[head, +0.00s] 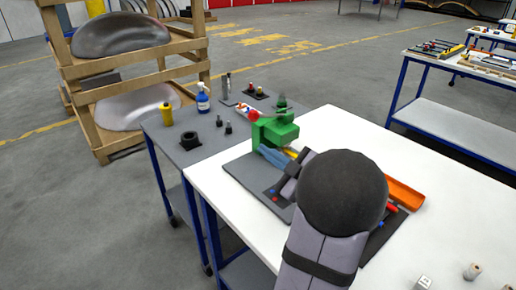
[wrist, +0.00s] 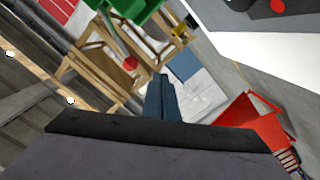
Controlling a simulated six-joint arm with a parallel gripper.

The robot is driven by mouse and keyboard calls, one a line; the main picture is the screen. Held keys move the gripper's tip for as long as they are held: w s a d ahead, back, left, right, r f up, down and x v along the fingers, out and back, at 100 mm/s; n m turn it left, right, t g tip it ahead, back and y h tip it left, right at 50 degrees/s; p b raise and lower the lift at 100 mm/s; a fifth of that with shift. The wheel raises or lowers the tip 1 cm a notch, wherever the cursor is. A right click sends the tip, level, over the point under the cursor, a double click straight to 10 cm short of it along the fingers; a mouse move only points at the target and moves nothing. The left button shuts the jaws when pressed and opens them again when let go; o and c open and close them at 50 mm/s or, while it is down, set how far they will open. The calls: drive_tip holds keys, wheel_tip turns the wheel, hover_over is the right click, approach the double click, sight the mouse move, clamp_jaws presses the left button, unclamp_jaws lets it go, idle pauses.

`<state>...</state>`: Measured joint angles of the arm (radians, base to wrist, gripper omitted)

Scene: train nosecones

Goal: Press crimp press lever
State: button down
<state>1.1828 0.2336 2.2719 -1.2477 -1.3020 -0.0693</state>
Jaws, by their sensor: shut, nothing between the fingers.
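The green crimp press (head: 276,132) stands at the back left of the white table in the head view. A red ball knob (head: 254,115), which looks like the end of its lever, is on its left side. In the wrist view part of the green press (wrist: 136,8) is at the top, with the red knob (wrist: 130,63) below it. My gripper (head: 264,152) is shut and empty, its blue fingers just in front of and below the press. The fingers also show in the wrist view (wrist: 160,84), right of the knob and apart from it in the picture. My arm hides part of the table.
A grey side table (head: 180,135) at the left holds a yellow can (head: 166,113), a blue spray bottle (head: 203,103) and a black block (head: 189,141). An orange tray (head: 404,194) lies right of my arm. The white table's right side is mostly clear.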

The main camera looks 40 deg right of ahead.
drive_tip(key=shift+s, duration=1.1)
drive_tip(key=w+a+f+g+h, duration=0.2)
drive_tip(key=w+a+f+g, duration=0.1)
drive_tip(key=w+a, duration=0.65)
drive_tip(key=w+a+f+g+y, duration=0.15)
drive_tip(key=a+f+g, duration=0.35)
drive_tip(key=a, duration=0.7)
drive_tip(key=s+a+f+m+g, duration=0.2)
drive_tip(key=s+a+f+g, duration=0.15)
drive_tip(key=s, duration=0.45)
drive_tip(key=s+a+f+m+g+y, duration=0.1)
drive_tip(key=s+a+f+m+g, duration=0.15)
drive_tip(key=s+f, duration=0.4)
drive_tip(key=s+a+f+m+g, duration=0.2)
drive_tip(key=s+f+m+g, duration=0.15)
drive_tip(key=s, duration=0.55)
wheel_tip(320, 180, up, 14)
drive_tip(key=p, duration=1.2)
drive_tip(key=shift+f+n+p, duration=0.25)
drive_tip(key=shift+n+p, duration=0.05)
drive_tip(key=shift+p, duration=0.1)
